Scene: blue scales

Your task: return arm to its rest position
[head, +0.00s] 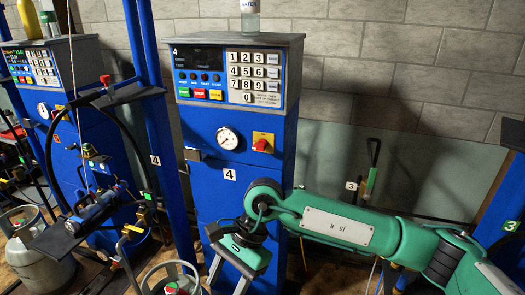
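My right arm (345,228), green with a pale label plate, reaches in from the right edge across the lower middle of the head view. It bends down at the wrist in front of the blue scale column numbered 4. My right gripper (229,283) points downward there, and its two grey fingers stand apart with nothing seen between them. The finger ends are close to the bottom edge of the picture. My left arm and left gripper are not in view.
The blue scale (206,172) has a keypad panel (229,74), a gauge (228,138) and a red switch (263,142). A bottle (250,20) stands on top. A gas cylinder (42,262) stands lower left; another cylinder's collar (172,268) is left of my gripper. A second scale stands left.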

